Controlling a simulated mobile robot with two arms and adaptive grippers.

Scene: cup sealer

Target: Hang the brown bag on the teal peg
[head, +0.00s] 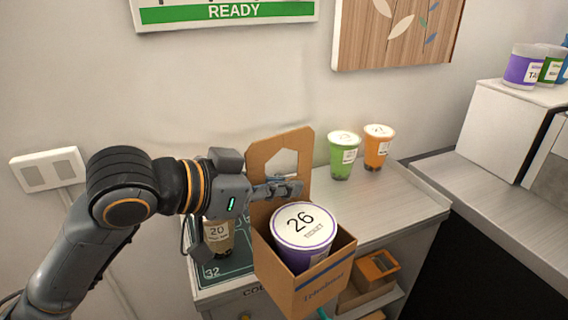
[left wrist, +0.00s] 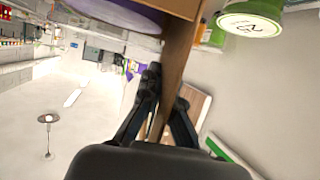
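The brown bag (head: 305,285) is an open cardboard carrier with a tall back panel and a cut-out handle. It holds a purple cup (head: 305,240) with a white lid marked 26. My left gripper (head: 285,188) is shut on the side of the tall panel, below the cut-out. In the left wrist view the brown panel (left wrist: 178,75) runs between the two fingers (left wrist: 158,108). The bag hangs roughly upright in front of the counter. A small teal piece (head: 323,314), possibly the teal peg, shows at the bottom edge, mostly hidden below the bag. My right gripper is not in view.
The counter (head: 395,200) carries a green cup (head: 343,155) and an orange cup (head: 377,148) at the back. A brown cup (head: 218,238) stands on a dark mat (head: 235,268) left of the bag. Another brown carrier (head: 376,268) sits on the shelf below.

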